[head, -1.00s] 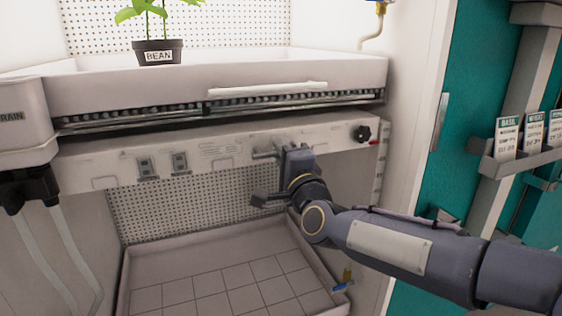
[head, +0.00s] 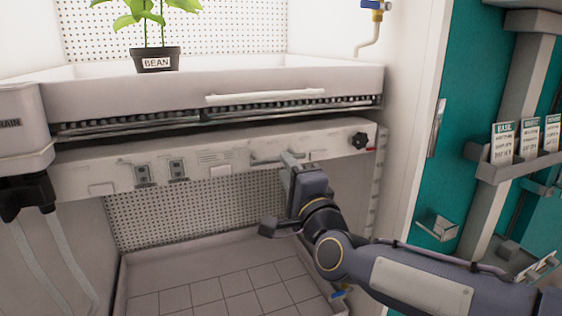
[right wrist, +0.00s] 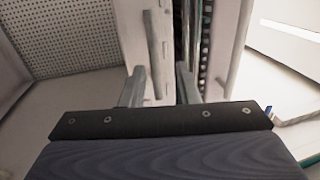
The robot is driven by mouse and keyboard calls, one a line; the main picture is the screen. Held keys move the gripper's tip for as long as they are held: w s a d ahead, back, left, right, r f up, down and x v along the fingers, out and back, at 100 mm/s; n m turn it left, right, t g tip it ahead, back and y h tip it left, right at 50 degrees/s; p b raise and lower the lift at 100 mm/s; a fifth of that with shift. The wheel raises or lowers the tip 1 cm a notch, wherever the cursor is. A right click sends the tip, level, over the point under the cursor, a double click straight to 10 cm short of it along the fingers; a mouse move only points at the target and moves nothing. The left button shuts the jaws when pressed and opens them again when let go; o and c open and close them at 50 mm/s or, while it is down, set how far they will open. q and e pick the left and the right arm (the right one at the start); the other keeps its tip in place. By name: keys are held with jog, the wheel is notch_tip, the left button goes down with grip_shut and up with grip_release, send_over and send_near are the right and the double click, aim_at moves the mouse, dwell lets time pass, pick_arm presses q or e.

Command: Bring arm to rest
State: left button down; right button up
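My right arm reaches in from the lower right of the head view. Its gripper (head: 291,160) is in front of the pale beam under the upper tray. In the right wrist view the two fingers (right wrist: 160,88) stand apart with a gap between them, and nothing is clearly held. My left gripper is not in view.
The upper tray (head: 120,98) carries a potted bean plant (head: 155,60). The beam (head: 110,175) has sockets and a black knob (head: 358,140). A tiled lower tray (head: 215,290) lies below. Teal panels with a label rack (head: 510,165) stand at right.

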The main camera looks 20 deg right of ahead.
jog(key=v, duration=0.2)
jog(key=shift+s, duration=0.25)
jog(key=shift+f, duration=0.1)
jog(key=s+a+f+n+g+y, duration=0.2)
jog(key=s+f+n+g, duration=0.55)
jog(key=s+f, duration=0.45)
jog(key=s+a+f+n+g+y, duration=0.3)
jog(key=s+f+n+g, duration=0.55)
jog(key=f, duration=0.45)
notch_tip(320, 180, up, 22)
jog(key=s+n+t+p, duration=0.1)
jog(key=p, duration=2.1)
jog(key=shift+s+d+p, duration=0.2)
jog(key=shift+s+p, duration=0.1)
jog(key=shift+p, duration=0.05)
jog(key=shift+s+d, duration=0.1)
